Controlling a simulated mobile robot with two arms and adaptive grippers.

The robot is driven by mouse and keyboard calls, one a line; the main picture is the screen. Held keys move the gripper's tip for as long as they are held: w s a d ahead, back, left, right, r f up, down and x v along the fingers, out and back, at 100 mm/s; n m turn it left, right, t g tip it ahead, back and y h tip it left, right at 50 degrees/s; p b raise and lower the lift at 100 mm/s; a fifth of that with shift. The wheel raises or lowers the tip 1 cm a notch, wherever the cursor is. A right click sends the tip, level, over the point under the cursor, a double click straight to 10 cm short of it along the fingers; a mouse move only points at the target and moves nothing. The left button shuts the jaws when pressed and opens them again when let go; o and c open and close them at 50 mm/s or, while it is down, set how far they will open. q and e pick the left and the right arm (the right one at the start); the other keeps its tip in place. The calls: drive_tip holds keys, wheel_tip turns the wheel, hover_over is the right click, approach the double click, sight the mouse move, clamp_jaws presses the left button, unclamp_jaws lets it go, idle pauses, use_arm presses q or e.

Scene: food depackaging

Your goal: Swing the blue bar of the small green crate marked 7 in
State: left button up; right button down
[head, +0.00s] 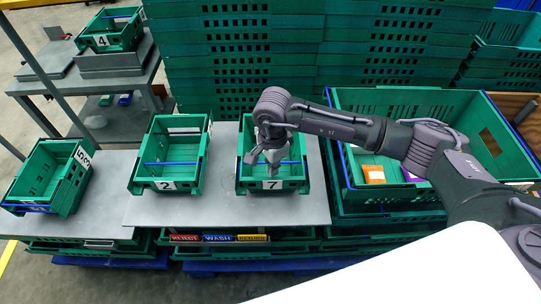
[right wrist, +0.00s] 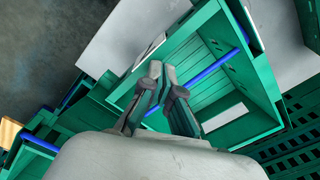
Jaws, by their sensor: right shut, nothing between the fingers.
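The small green crate marked 7 (head: 306,184) stands on the grey table in the middle of the head view, its number plate facing the front. Its blue bar (head: 292,162) runs across the crate's width, partly hidden behind my right gripper. In the right wrist view the blue bar (right wrist: 213,67) crosses the open crate (right wrist: 262,88) diagonally and passes behind the fingers. My right gripper (head: 262,158) points down over the crate's front part, shut and empty; its fingers (right wrist: 164,78) also show in the wrist view. I cannot tell whether they touch the bar. My left gripper is out of view.
Small green crate 2 (head: 144,184), with a blue bar across it, stands to the left. Another small crate (head: 74,190) stands farther left. A large green crate (head: 372,98) with packages stands to the right. Tall green crate stacks (head: 300,50) close off the back.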

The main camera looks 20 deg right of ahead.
idle(0.5)
wheel_tip(320, 180, up, 8)
drive_tip(key=s+p, duration=0.1)
drive_tip(key=p, duration=0.3)
drive_tip(key=shift+a, duration=0.15)
idle(0.5)
